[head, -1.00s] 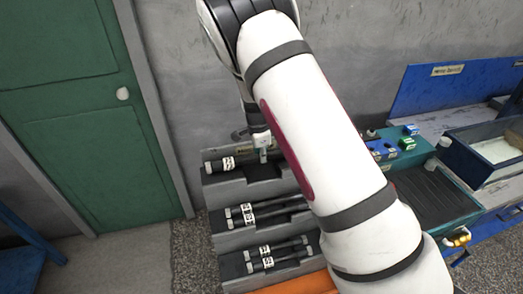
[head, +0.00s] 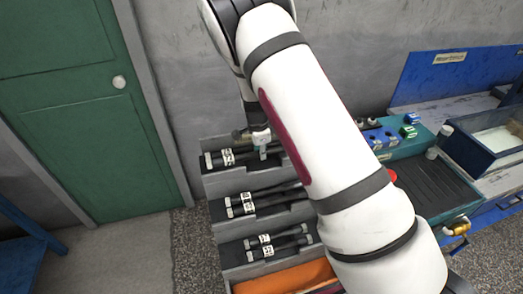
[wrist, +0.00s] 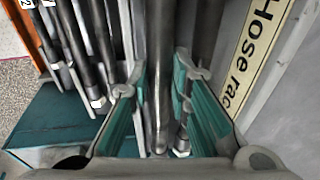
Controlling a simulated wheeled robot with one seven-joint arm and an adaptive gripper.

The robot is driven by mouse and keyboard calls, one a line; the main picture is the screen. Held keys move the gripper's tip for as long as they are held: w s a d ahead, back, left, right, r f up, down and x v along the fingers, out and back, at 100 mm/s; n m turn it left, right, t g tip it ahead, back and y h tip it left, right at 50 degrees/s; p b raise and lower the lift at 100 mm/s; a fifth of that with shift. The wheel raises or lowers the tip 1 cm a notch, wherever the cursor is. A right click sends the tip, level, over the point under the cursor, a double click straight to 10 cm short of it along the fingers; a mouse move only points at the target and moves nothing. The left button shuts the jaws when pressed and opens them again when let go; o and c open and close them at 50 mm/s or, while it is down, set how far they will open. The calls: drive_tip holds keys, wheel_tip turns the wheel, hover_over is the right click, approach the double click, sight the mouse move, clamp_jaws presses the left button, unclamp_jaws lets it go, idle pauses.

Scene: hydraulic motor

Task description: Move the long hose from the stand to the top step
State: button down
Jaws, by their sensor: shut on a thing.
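My gripper (head: 262,148) is at the top step (head: 230,181) of the grey stepped hose rack, partly behind my arm in the head view. In the wrist view its teal fingers (wrist: 160,88) are shut around a long dark hose (wrist: 160,45), which runs lengthwise between them. Another hose end (wrist: 182,140) shows beside it, to the right. In the head view, hose ends with white labels (head: 227,157) lie at the left of the top step. I cannot tell whether the held hose rests on the step or hangs just above it.
The middle step holds labelled hoses (head: 240,205), and the lower step holds more (head: 268,248). An orange surface (head: 285,277) lies at the bottom. A teal bench unit (head: 425,165) and blue bin (head: 485,150) stand right. The wall is close behind the rack.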

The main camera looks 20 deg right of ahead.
drive_tip(key=shift+w+f, duration=0.1)
drive_tip(key=shift+f, duration=0.55)
drive_tip(key=c, duration=1.4)
unclamp_jaws()
drive_tip(key=shift+r, duration=0.1)
drive_tip(key=v, duration=1.2)
